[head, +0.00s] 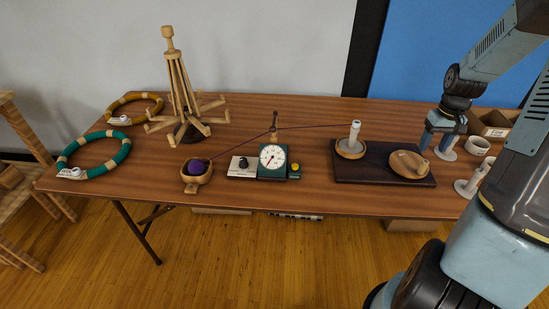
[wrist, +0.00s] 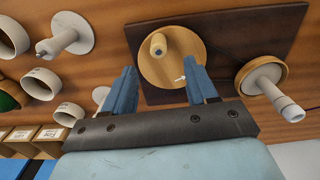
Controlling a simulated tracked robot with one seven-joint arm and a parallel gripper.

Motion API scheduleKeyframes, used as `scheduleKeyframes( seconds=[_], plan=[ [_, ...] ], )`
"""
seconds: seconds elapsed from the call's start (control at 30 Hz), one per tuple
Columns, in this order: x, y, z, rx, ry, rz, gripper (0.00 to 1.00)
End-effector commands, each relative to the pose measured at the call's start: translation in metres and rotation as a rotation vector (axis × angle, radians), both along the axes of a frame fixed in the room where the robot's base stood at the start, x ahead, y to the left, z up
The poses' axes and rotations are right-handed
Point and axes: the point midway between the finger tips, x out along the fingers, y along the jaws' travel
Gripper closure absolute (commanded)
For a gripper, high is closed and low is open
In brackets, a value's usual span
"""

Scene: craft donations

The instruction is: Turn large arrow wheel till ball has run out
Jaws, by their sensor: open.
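The large arrow wheel (head: 409,164) is a round wooden disc with an upright knob, at the right of a dark board. In the wrist view the wheel (wrist: 188,44) shows a small white arrow and its knob (wrist: 158,45). My gripper (head: 441,143) is open and empty, up and right of the wheel in the head view; in the wrist view its fingers (wrist: 162,78) point toward the wheel, apart from the knob. The purple ball (head: 198,167) sits in a wooden bowl (head: 193,186). Its yarn runs over a guide post to the white spindle (head: 355,133) on the smaller wheel.
A dial counter (head: 272,160) stands mid-table. A wooden swift (head: 183,110) and two yarn rings, teal (head: 93,154) and mustard (head: 134,108), are at the left. White spools and cups (head: 478,145) crowd the right, close to my gripper.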

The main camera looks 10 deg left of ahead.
Motion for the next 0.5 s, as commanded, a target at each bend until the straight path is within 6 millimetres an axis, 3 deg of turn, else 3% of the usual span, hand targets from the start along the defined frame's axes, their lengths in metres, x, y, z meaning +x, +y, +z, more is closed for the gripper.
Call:
scheduleKeyframes(
  seconds=[0.5],
  plan=[
    [0.001,-0.002,-0.037,0.009,0.007,0.001,0.43]
  ],
)
